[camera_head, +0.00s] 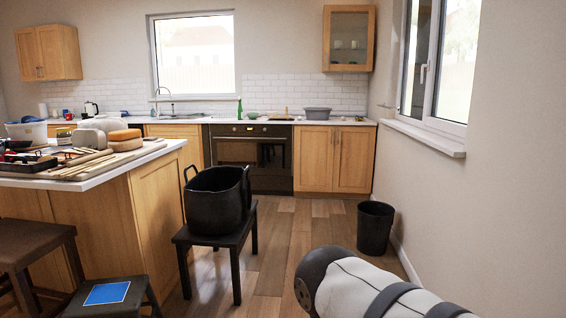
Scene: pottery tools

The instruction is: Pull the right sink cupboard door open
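The sink (182,116) with its curved tap (163,97) is set in the back counter under the window. Below it is a light wood cupboard front (190,134), left of the oven. The island hides its lower and left parts, so I cannot make out its separate doors or handles. The part that shows looks closed. A white and black link of my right arm enters at the lower right, far from the cupboard. No fingers of my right gripper show. My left gripper is not in view.
The island (153,147), loaded with pottery tools, stands at left. A black pot (215,205) sits on a dark stool (236,240) beside it. A black bin (375,228) stands by the right wall. Wooden floor (290,235) is clear between stool and bin, up to the oven (251,158).

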